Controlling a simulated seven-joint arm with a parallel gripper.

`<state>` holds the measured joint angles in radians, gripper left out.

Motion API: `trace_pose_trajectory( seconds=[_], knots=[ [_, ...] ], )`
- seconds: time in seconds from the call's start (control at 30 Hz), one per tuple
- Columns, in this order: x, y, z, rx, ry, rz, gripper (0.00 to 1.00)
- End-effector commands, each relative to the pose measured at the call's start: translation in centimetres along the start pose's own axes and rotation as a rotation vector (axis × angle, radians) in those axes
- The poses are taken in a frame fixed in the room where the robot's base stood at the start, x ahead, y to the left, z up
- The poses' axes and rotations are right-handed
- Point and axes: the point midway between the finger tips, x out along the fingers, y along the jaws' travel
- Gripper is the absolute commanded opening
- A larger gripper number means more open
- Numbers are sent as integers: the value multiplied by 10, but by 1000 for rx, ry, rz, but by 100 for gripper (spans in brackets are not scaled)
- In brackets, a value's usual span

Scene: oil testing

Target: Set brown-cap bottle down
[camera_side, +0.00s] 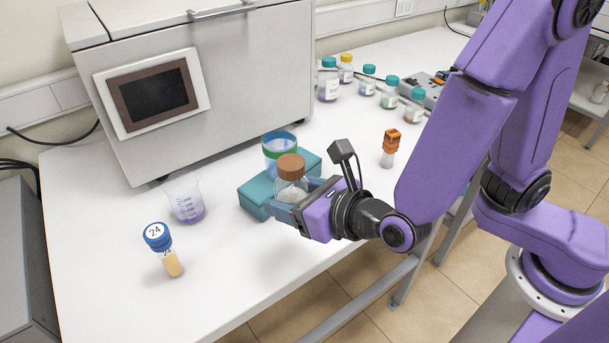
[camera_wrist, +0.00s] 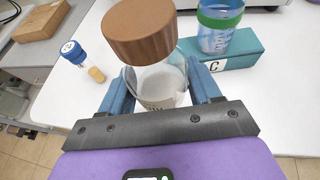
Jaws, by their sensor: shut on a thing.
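The brown-cap bottle (camera_side: 291,170) is clear glass with a pale label and looks upright. My gripper (camera_side: 287,204) is shut on its body, with one blue finger on each side. In the wrist view the bottle (camera_wrist: 155,83) fills the middle between the fingers of my gripper (camera_wrist: 163,92). In the side view it appears in front of the teal block (camera_side: 255,191). The fingers hide its lower part and base, so I cannot tell whether it touches the table (camera_side: 227,280).
A small beaker (camera_side: 184,202) and a blue-cap tube labelled 24 (camera_side: 164,250) are to the left. An orange-cap vial (camera_side: 389,149) stands to the right. The front table area is clear.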

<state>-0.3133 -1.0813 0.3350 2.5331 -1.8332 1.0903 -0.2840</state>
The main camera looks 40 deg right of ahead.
Motion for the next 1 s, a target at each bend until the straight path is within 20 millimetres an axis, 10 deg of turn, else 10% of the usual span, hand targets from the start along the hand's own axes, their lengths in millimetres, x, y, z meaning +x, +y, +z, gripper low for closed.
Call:
trace_pose_trajectory(
  seconds=[0.43,0.7,1.0],
  knots=[
    [37,-159,18,243,-7,-575,9],
    [19,-255,12,393,-7,-943,9],
    [-7,-308,1,489,-4,-1181,9]
  ],
)
